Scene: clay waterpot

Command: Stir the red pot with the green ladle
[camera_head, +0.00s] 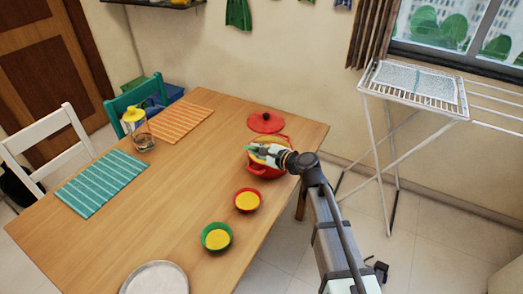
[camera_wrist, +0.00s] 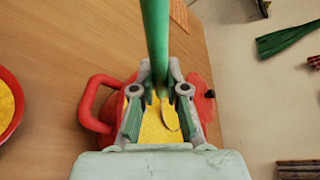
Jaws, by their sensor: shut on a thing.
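The red pot (camera_head: 267,171), filled with yellow contents, stands near the far right end of the table. It also shows beneath my gripper in the wrist view (camera_wrist: 92,112). My gripper (camera_head: 262,152) is over the pot and shut on the green ladle; its fingers (camera_wrist: 159,85) clasp the handle in the wrist view. The green ladle (camera_wrist: 156,35) has its handle running up past the fingers. Its spoon end shows against the yellow contents between the fingers; I cannot tell how deep it sits. In the head view only a bit of green (camera_head: 250,148) shows at the fingers.
A red lid (camera_head: 266,122) lies behind the pot. A red bowl (camera_head: 248,200) and a green bowl (camera_head: 216,237), both with yellow contents, stand in front. A metal plate (camera_head: 155,280), placemats (camera_head: 100,182) and a glass jar (camera_head: 142,138) are also on the table (camera_head: 170,205).

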